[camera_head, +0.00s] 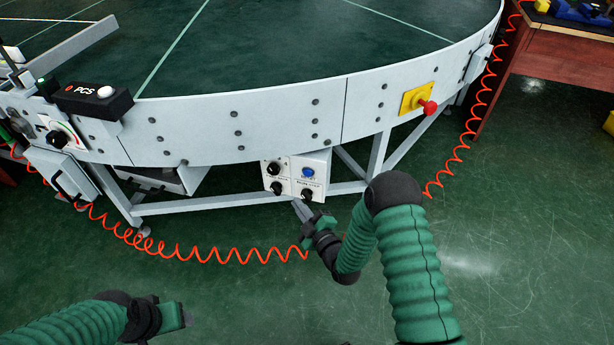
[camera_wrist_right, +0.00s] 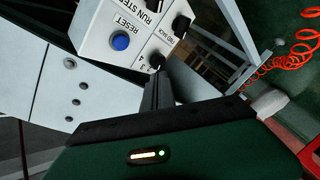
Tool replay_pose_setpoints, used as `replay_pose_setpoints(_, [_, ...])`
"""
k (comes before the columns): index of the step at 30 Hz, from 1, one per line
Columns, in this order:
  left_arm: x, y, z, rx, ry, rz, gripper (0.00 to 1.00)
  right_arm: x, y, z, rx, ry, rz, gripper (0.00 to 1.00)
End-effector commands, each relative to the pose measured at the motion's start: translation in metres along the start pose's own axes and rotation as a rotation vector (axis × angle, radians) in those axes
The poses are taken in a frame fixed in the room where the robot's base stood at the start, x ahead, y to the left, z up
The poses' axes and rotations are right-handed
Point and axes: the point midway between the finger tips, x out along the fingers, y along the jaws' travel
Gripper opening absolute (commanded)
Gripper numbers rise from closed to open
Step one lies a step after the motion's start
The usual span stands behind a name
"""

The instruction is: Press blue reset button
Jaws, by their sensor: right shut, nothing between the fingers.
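The blue reset button (camera_head: 308,172) is on a white control box (camera_head: 321,166) hung under the conveyor's rim, at the middle of the head view. It also shows in the right wrist view (camera_wrist_right: 121,41), beside the word RESET. Black knobs sit around it on the box. My right gripper (camera_head: 297,204) is shut and empty, just below the box in the head view. In the right wrist view its fingers (camera_wrist_right: 156,84) point at the box, close to a black knob. I cannot tell whether they touch it. My left gripper (camera_head: 178,316) is low at the left, away from the box; its fingers are unclear.
The curved conveyor (camera_head: 290,118) spans the scene. A red emergency knob (camera_head: 428,107) on a yellow plate sticks out at right. A black PCS box (camera_head: 94,100) is at left. An orange coiled cable (camera_head: 215,254) hangs below. A brown table (camera_head: 560,60) stands at upper right.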

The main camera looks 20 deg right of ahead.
Motion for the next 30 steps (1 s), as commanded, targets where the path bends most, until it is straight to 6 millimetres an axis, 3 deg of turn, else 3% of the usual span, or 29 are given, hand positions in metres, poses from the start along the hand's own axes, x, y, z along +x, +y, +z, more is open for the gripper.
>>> replay_pose_setpoints(18, [0.027,0.0,0.007,-0.001,-0.001,0.0,0.64,0.054,0.037,0.04,0.0,0.002,0.001,0.0])
replay_pose_setpoints(30, [0.029,0.0,0.007,-0.001,-0.001,0.0,0.64,0.06,0.044,0.044,0.002,0.0,0.0,0.0])
